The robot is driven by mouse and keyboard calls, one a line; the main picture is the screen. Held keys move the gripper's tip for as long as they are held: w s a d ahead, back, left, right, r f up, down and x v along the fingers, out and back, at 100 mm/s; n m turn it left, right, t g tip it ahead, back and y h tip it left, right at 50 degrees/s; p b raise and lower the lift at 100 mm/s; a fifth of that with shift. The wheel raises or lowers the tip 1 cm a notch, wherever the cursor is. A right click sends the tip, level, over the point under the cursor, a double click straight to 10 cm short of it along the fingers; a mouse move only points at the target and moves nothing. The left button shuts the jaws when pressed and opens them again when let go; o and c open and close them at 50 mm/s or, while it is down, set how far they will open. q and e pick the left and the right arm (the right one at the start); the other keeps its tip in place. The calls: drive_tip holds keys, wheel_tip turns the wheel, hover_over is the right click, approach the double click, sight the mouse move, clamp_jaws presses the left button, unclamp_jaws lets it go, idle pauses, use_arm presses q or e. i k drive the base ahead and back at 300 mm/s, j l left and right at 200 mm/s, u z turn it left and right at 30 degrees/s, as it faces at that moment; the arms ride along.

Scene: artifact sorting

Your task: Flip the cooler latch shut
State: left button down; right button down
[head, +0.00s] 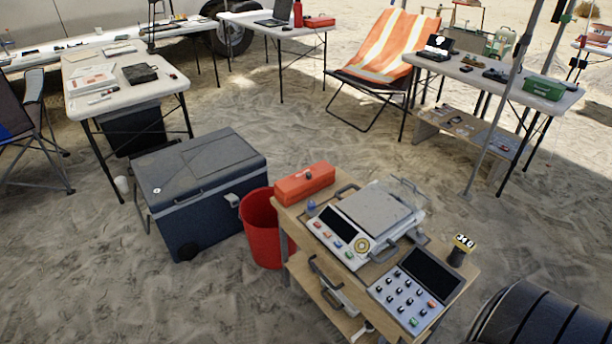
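The cooler (215,225) stands on the sand left of the middle in the head view. It has a dark blue body and a grey lid (190,165), which lies down on the body. A small pale latch (232,200) sits on its front near the right end. It is too small to tell whether the latch is flipped open or shut. Neither of my grippers is in view.
A red bin (262,228) stands close to the cooler's right end, beside a wooden cart (452,298) carrying a red toolbox (304,183), scale and control panel. A white table (80,75) stands behind left. Sand in front of the cooler (110,290) is clear.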

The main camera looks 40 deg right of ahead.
sight(231, 198)
drive_tip(key=i+j+z, duration=0.15)
drive_tip(key=i+z, duration=0.25)
drive_tip(key=i+j+z, duration=0.2)
drive_tip(key=z, duration=0.2)
drive_tip(key=i+j+z, duration=0.2)
drive_tip(key=j+z, duration=0.2)
drive_tip(key=i+j+z, duration=0.2)
drive_tip(key=j+z, duration=0.2)
drive_tip(key=i+j+z, duration=0.1)
drive_tip(key=j+z, duration=0.5)
drive_tip(key=j, duration=0.5)
drive_tip(key=i, duration=0.05)
